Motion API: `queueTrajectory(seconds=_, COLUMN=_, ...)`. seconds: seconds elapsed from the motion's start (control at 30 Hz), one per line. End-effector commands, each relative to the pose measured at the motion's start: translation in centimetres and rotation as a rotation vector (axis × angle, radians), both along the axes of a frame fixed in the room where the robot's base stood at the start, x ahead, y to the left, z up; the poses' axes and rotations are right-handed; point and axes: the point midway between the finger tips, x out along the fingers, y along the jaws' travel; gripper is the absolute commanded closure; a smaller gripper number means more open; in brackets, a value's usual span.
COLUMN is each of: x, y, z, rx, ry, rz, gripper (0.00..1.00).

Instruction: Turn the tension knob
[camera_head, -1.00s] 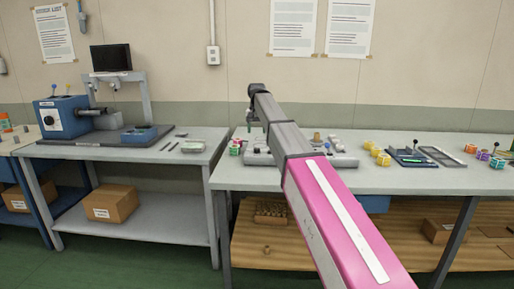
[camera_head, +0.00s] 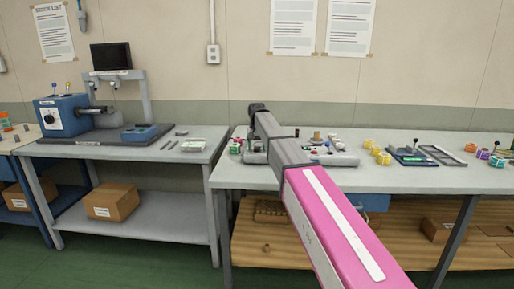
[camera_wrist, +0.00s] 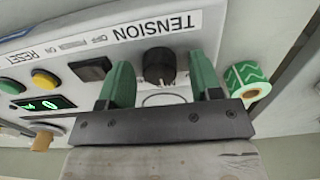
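The tension knob (camera_wrist: 160,66) is round and black with a pale pointer mark. It sits on the light grey panel (camera_wrist: 222,38) under the printed word TENSION, which appears upside down in the wrist view. My gripper (camera_wrist: 162,76) has two green fingers, one on each side of the knob. Gaps show between the fingers and the knob, so it is open and not gripping. In the head view my arm covers the knob and the fingers; part of the grey machine (camera_head: 345,159) shows on the bench beside the arm.
A green-and-white roll (camera_wrist: 247,80) stands close to the right finger. Left of the knob are a black switch (camera_wrist: 91,68), a yellow button (camera_wrist: 44,78), a green button (camera_wrist: 11,86) and a lit green display (camera_wrist: 42,104). Yellow pieces (camera_head: 382,157) lie on the bench (camera_head: 290,181).

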Motion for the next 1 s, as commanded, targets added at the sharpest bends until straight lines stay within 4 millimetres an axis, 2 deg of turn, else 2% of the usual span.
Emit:
queueTrajectory(seconds=0.03, x=0.0, y=0.0, z=0.01, rx=0.0, ry=0.0, rz=0.0, gripper=0.58)
queueTrajectory(seconds=0.1, x=0.0, y=0.0, z=0.02, rx=0.0, ry=0.0, rz=0.0, gripper=0.81)
queueTrajectory(seconds=0.13, x=0.0, y=0.0, z=0.02, rx=0.0, ry=0.0, rz=0.0, gripper=0.88)
queueTrajectory(seconds=0.57, x=0.0, y=0.0, z=0.05, rx=0.0, ry=0.0, rz=0.067, gripper=0.88)
queueTrajectory(seconds=1.0, x=0.0, y=0.01, z=0.07, rx=0.0, ry=0.0, rz=0.406, gripper=0.88)
